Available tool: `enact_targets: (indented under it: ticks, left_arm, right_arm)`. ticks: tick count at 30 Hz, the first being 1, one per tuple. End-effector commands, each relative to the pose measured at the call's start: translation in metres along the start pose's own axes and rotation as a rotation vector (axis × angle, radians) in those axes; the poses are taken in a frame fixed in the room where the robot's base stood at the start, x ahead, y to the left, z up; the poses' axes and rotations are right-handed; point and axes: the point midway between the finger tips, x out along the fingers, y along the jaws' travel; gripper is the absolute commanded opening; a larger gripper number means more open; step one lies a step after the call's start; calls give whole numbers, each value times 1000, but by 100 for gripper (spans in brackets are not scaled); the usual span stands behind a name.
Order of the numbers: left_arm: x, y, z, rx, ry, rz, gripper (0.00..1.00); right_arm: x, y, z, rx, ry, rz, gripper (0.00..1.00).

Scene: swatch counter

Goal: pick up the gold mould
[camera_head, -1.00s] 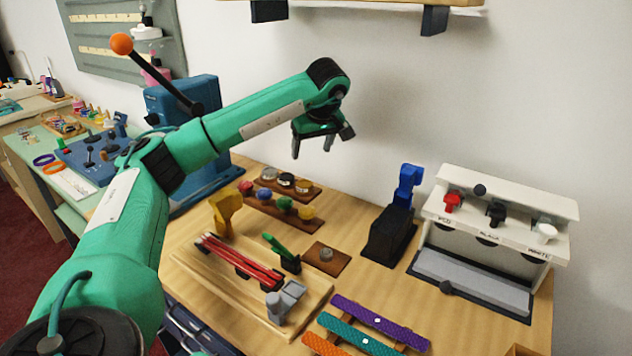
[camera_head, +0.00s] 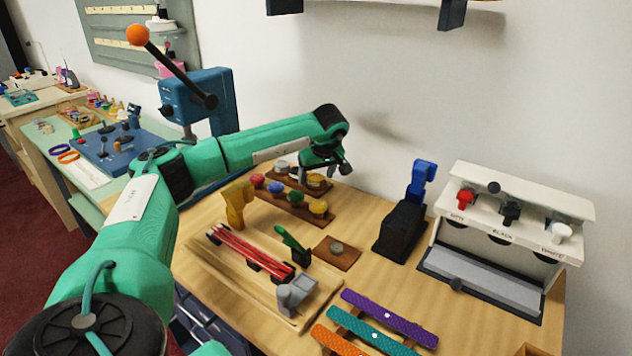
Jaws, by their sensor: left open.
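The gold mould (camera_head: 315,181) is a small round piece with a dull gold look. It sits at the right end of the back wooden rack, partly behind my gripper. A silver-grey mould (camera_head: 281,166) sits at the left end of that rack, and the dark piece between them is hidden. My left gripper (camera_head: 316,174) points down over the right part of the rack, open, its fingers close to the gold mould. I cannot tell whether they touch it. My right gripper is not in view.
A front rack (camera_head: 270,199) holds red, blue, green and yellow knobs close by. A yellow stand (camera_head: 237,203) is to the left, and a black block with a blue clamp (camera_head: 400,232) to the right. A blue lever press (camera_head: 203,103) stands behind my arm.

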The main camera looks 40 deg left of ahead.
Motion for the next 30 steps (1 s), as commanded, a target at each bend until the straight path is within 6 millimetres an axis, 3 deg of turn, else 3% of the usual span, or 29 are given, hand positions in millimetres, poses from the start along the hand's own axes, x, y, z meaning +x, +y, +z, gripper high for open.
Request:
enact_targets:
  ticks: [6, 12, 15, 23, 30]
  left_arm:
    - [1, 0, 0, 0, 0, 1, 69]
    - [0, 0, 0, 0, 1, 1, 30]
    - [0, 0, 0, -1, 1, 2, 15]
    - [-2, 0, -1, -1, 1, 2, 15]
    - [-24, 1, -10, -2, 2, 5, 15]
  right_arm:
    - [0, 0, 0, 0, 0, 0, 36]
    - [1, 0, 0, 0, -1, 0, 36]
    - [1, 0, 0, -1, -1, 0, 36]
    - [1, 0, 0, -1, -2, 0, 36]
    - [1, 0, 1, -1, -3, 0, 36]
